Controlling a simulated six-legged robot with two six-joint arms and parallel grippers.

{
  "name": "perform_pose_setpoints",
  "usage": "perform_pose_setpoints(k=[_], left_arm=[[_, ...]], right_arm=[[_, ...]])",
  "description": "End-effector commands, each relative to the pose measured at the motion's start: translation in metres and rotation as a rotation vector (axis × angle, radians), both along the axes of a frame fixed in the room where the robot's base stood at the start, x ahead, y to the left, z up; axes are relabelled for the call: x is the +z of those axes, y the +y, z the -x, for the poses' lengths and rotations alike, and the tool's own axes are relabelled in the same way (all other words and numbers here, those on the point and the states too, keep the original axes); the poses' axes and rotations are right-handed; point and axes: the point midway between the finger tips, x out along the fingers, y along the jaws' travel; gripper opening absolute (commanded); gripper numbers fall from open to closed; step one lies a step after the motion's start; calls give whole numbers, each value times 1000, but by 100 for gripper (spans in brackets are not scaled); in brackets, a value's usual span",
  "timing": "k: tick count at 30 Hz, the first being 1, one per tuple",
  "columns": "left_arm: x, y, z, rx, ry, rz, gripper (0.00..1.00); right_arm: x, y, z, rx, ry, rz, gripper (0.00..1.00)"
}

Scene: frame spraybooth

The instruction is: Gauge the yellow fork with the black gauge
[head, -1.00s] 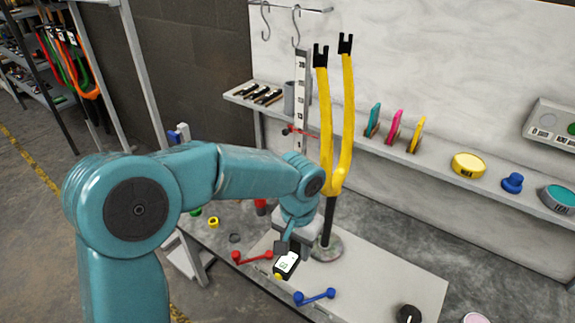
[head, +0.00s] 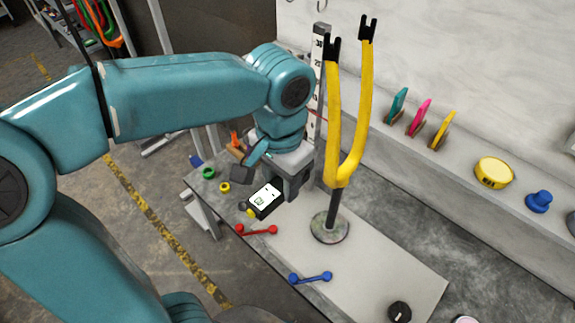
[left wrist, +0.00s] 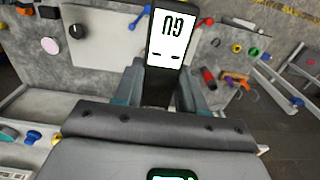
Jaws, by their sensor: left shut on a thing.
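The yellow fork (head: 336,125) stands upright, with its two prongs ending in black tips. It is held on a black post with a round grey base (head: 330,228) on the bench. My left gripper (head: 268,181) is shut on the black gauge (head: 263,203), left of the fork's post and apart from it. The gauge has a white screen with dark marks. In the left wrist view the gauge (left wrist: 150,88) stands between the fingers of my left gripper (left wrist: 170,90), with its screen facing the camera. The fork is not seen there. My right gripper is not in view.
A red double-ended piece (head: 256,230) and a blue one (head: 310,278) lie on the bench in front of the gauge. A black knob (head: 399,312) is at the front right. An upright scale (head: 318,85) stands behind the fork.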

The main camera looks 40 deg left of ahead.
Motion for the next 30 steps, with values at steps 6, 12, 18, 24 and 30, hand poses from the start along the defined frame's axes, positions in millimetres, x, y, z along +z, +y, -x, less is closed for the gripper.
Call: perform_pose_setpoints(k=[6, 12, 18, 24, 30], left_arm=[[2, 2, 6, -1, 0, 0, 5], [2, 2, 9, -1, 0, 0, 5], [3, 1, -3, 0, 1, 0, 5], [3, 0, -24, 0, 1, 0, 5], [2, -2, -39, -1, 0, 0, 5]], right_arm=[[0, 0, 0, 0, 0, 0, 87], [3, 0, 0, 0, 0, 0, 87], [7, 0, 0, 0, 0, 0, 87], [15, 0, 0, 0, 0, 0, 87], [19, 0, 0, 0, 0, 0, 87]])
